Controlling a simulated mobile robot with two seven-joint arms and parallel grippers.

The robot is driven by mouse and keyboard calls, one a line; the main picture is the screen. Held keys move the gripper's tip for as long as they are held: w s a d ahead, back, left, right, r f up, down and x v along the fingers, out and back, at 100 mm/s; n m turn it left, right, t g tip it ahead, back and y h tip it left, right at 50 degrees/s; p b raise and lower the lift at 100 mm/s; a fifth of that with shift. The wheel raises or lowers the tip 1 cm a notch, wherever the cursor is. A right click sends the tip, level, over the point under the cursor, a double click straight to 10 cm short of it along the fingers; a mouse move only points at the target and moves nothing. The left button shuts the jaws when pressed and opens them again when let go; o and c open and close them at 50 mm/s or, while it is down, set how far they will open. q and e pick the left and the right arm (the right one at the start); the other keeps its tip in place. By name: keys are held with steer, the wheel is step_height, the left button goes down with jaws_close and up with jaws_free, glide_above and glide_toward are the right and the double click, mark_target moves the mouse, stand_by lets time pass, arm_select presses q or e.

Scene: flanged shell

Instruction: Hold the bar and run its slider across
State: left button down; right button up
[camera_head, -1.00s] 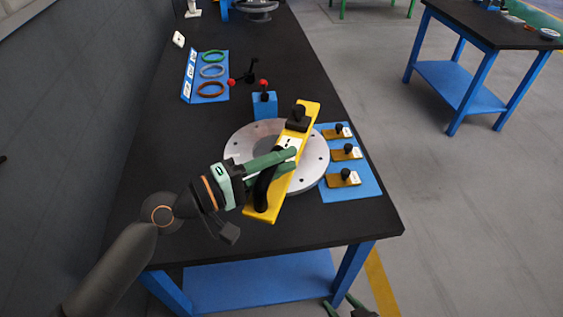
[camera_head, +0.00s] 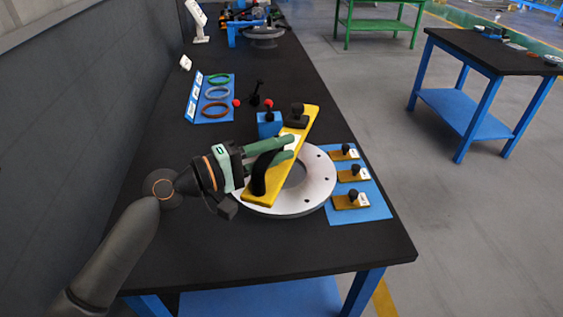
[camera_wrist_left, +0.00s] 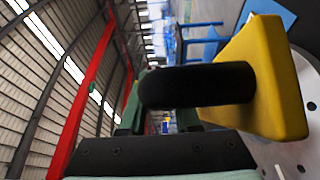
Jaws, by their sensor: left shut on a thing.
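The yellow bar (camera_head: 279,172) lies slanted across the left part of the pale flange ring (camera_head: 315,196) in the head view. I cannot tell whether it touches the ring or is held above it. A black slider (camera_head: 297,118) with a knob sits near the bar's far end. My left gripper (camera_head: 291,147) is shut on the bar's black arched handle (camera_head: 259,178) near the close end. In the left wrist view the handle (camera_wrist_left: 200,85) stands between the fingers, beside the bar (camera_wrist_left: 268,80). My right gripper is not in view.
A blue mat (camera_head: 367,205) with several small knobbed yellow plates lies right of the ring. A blue block (camera_head: 268,125) with a red knob stands behind the bar. A blue rack with coloured rings (camera_head: 217,95) is at the back left. The front of the black table (camera_head: 270,250) is clear.

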mark_target(277, 132)
arm_select(q)
steer(key=shift+w+r+b, duration=0.1)
steer(key=shift+w+b, duration=0.6)
steer(key=shift+w, duration=0.3)
steer(key=shift+w+a+b, duration=0.1)
steer(key=shift+w+b, duration=0.6)
steer(key=shift+w, duration=0.2)
steer(key=shift+w+b, duration=0.45)
steer(key=shift+w, duration=0.15)
steer(key=shift+w+a+b, duration=0.1)
steer(key=shift+w+b, duration=0.25)
steer(key=shift+w, duration=0.15)
steer(key=shift+w+r, duration=0.1)
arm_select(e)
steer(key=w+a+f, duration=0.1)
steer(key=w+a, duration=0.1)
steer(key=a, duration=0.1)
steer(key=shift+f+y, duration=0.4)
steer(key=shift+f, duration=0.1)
